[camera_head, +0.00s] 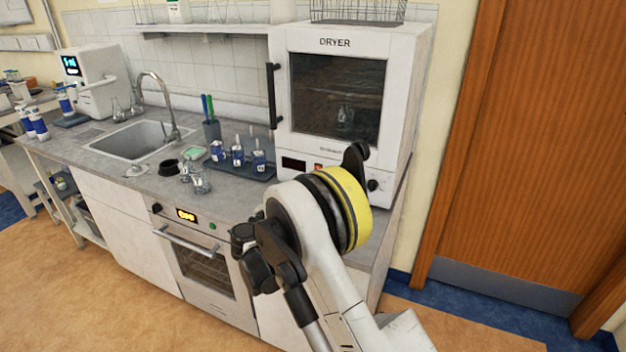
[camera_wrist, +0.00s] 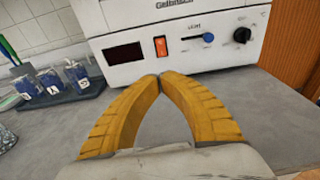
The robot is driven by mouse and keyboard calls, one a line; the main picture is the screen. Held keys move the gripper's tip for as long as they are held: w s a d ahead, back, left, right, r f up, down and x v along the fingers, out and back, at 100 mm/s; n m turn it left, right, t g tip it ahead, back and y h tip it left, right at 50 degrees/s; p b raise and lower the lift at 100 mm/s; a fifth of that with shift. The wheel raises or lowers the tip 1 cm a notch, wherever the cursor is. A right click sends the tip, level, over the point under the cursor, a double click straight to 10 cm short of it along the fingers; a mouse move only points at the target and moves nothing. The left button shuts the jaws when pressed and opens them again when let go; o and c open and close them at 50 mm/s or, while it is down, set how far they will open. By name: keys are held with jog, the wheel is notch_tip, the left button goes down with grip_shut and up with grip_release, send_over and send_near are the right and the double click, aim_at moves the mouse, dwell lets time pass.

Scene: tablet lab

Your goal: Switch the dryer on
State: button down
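The dryer (camera_head: 402,110) is a white cabinet on the counter with a dark window, its door closed. Its front panel (camera_wrist: 135,69) fills the top of the wrist view. A lit-looking orange-red rocker switch (camera_wrist: 161,46) sits between a dark, blank display (camera_wrist: 123,53) and a blue slider knob (camera_wrist: 208,38). A black knob (camera_wrist: 242,35) is at the right. My gripper (camera_wrist: 160,78) has its yellow fingers brought together at the tips, with nothing between them. The tips appear just below the switch, in front of the panel; contact cannot be told. In the head view my arm hides the fingers.
A dark tray (camera_head: 232,168) with several blue-labelled cups stands left of the dryer, with glass beakers (camera_head: 200,183) in front. A sink (camera_head: 130,142) is further left. An oven (camera_head: 205,272) is under the counter. The counter (camera_wrist: 245,108) before the dryer is clear.

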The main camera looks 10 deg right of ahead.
jog(key=shift+d, duration=0.1)
jog(key=b+x, duration=0.4)
jog(key=x, duration=1)
jog(key=shift+w+d+f, duration=0.1)
jog(key=shift+w+d, duration=0.1)
jog(key=shift+w, duration=0.2)
jog(key=shift+s+a+f, duration=0.1)
jog(key=shift+s+a, duration=0.05)
jog(key=shift+s, duration=0.05)
jog(key=f+v, duration=0.1)
jog(key=v, duration=0.3)
jog(key=p+v, duration=0.1)
jog(key=v, duration=0.3)
jog(key=f+v, duration=0.1)
jog(key=v, duration=0.3)
jog(key=shift+s+a+f, duration=0.3)
jog(key=shift+s+f, duration=0.05)
jog(key=shift+s, duration=0.05)
jog(key=shift+s+a+f, duration=0.15)
jog(key=shift+s, duration=0.15)
